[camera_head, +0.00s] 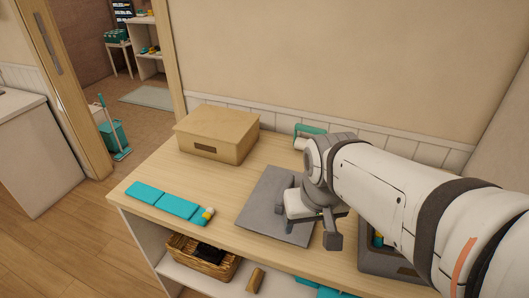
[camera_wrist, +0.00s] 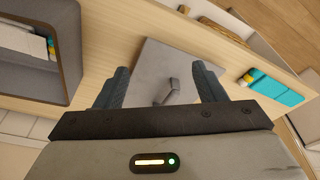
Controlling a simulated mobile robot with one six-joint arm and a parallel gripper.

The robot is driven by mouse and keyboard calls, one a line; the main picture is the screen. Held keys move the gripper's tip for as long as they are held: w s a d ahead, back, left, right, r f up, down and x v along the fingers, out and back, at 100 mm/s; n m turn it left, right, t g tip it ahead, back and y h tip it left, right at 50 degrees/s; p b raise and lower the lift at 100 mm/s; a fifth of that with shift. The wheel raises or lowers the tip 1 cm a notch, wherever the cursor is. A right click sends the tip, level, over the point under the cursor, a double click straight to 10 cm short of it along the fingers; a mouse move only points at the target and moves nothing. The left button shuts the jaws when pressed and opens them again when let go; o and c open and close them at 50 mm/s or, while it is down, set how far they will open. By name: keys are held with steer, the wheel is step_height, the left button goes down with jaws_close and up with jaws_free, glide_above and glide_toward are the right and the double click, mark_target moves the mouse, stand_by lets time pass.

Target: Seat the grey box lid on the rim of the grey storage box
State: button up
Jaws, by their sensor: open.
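The grey box lid (camera_head: 264,205) lies flat on the wooden top, near the middle. It also shows in the wrist view (camera_wrist: 199,62), with its small grey handle (camera_wrist: 171,90) standing up. My gripper (camera_head: 307,216) is open and empty over the lid's right part. In the wrist view my gripper (camera_wrist: 162,86) has the handle showing between its fingers; I cannot tell the height gap. The grey storage box (camera_head: 400,269) stands right of the lid, partly hidden by my arm. In the wrist view the open grey storage box (camera_wrist: 72,50) is at upper left, with white and coloured contents inside.
A closed wooden box (camera_head: 218,134) stands at the back left. Teal folded cloths (camera_head: 164,200) and a small yellow-and-white item (camera_head: 208,214) lie at the front left. A teal object (camera_head: 311,130) is near the wall. A wicker basket (camera_head: 203,265) sits on the shelf below.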

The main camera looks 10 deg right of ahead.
steer(key=w+m, duration=0.1)
steer(key=w, duration=0.2)
steer(key=w+r+g+p, duration=0.1)
steer(key=w, duration=0.2)
steer(key=w+m+p, duration=0.1)
steer(key=w, duration=0.3)
steer(key=shift+w+r+m, duration=0.1)
steer(key=shift+r+m, duration=0.05)
steer(key=shift+m, duration=0.15)
steer(key=c, duration=0.3)
steer(key=m+g+p, duration=0.2)
steer(key=m, duration=0.1)
glide_above(286, 186)
steer(key=f, duration=0.3)
steer(key=shift+w+a+f, duration=0.1)
steer(key=shift+a+f, duration=0.1)
steer(key=shift+f, duration=0.15)
steer(key=shift+w+f, duration=0.3)
steer(key=shift+f, duration=0.2)
steer(key=f, duration=0.2)
steer(key=f+p, duration=0.1)
steer(key=f, duration=0.3)
steer(key=shift+s+d+f, duration=0.15)
steer(key=shift+s+d, duration=0.05)
steer(key=shift+s, duration=0.2)
steer(key=shift+f, duration=0.5)
jaws_close()
